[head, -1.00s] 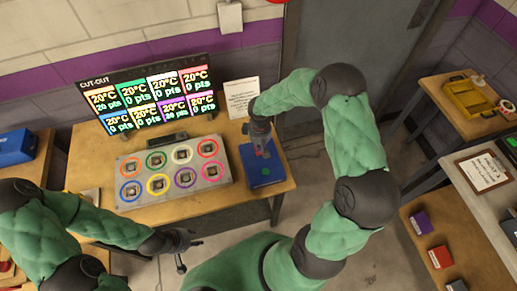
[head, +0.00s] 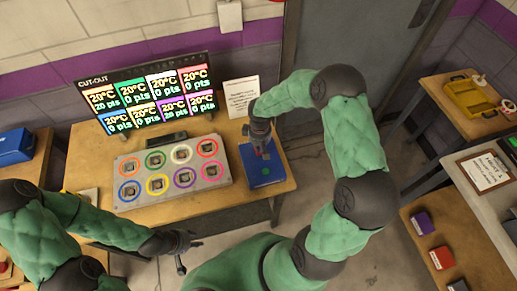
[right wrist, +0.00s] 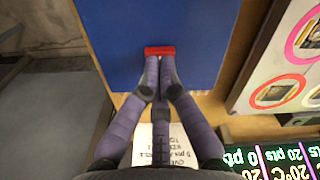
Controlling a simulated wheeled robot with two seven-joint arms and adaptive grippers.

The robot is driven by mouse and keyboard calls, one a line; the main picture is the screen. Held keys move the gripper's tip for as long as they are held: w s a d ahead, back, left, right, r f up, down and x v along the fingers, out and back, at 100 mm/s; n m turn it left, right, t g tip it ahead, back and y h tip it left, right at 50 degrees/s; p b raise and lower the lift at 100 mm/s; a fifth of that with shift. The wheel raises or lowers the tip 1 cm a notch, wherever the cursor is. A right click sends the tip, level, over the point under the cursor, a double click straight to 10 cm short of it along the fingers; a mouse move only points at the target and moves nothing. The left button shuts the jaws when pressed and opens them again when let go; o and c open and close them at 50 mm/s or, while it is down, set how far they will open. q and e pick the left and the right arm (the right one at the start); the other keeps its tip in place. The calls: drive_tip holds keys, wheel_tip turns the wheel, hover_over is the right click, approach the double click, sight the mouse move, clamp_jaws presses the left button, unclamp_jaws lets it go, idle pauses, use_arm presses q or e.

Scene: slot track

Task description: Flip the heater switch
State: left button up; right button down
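The heater box is a blue panel (head: 275,177) on the right end of the wooden table, with a green dot on its top. In the right wrist view the blue face (right wrist: 200,25) bears a small red switch (right wrist: 159,50). My right gripper (head: 264,152) is over the panel. In its wrist view its fingers (right wrist: 161,62) are together with nothing between them, and the tips are at the near edge of the red switch. I cannot tell whether they touch. My left gripper (head: 189,254) is open and empty in front of the table.
A grey board with several coloured rings (head: 143,180) lies left of the blue panel. Behind it stands a score screen (head: 150,100) showing 20°C values. A paper sign (head: 241,97) stands behind the panel. Shelves with a yellow tray (head: 470,98) are at the right.

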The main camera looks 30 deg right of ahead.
drive_tip(key=shift+f+b, duration=0.35)
drive_tip(key=shift+f, duration=0.15)
drive_tip(key=shift+r, duration=0.1)
drive_tip(key=shift+r+p, duration=2.3)
drive_tip(key=shift+r, duration=1.15)
drive_tip(key=shift+s+f, duration=0.1)
